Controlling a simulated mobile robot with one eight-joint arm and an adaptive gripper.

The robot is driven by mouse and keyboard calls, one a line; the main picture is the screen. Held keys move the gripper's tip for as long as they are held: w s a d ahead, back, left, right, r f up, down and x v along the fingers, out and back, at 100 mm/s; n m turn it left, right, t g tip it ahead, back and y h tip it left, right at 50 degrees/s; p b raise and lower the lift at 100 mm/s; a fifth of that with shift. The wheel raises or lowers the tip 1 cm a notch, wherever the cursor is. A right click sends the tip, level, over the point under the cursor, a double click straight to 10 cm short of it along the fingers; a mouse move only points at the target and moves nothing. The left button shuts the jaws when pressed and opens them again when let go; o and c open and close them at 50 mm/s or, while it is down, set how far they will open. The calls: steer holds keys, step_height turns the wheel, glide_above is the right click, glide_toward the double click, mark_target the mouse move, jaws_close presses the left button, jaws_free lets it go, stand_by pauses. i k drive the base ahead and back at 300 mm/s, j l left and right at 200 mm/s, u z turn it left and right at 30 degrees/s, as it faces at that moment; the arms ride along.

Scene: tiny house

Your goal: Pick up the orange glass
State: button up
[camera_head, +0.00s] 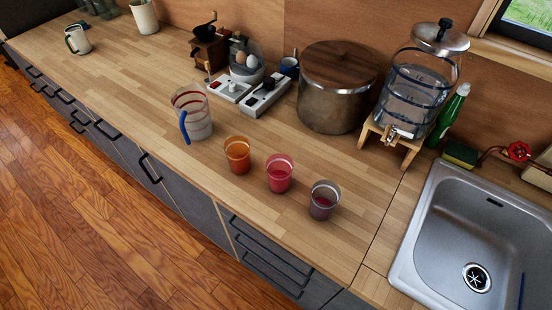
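The orange glass (238,156) stands upright on the wooden countertop (330,245), near its front edge. It is the leftmost of three glasses in a slanting row. A red-pink glass (279,175) stands just to its right, apart from it. A dark purple-grey glass (323,201) stands further right. A clear pitcher with a blue handle (197,118) stands to the left of and behind the orange glass. My gripper is not in view.
A metal pot with a wooden lid (331,108), a water dispenser on a wooden stand (408,105) and a green bottle (452,112) stand behind. A sink (427,235) is at the right. Drawers with dark handles (272,262) line the front. Counter left of the pitcher is mostly clear.

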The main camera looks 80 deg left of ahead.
mark_target(237, 148)
steer(key=u, duration=3)
steer(key=i+l+z, duration=0.15)
steer(key=l+z, duration=0.2)
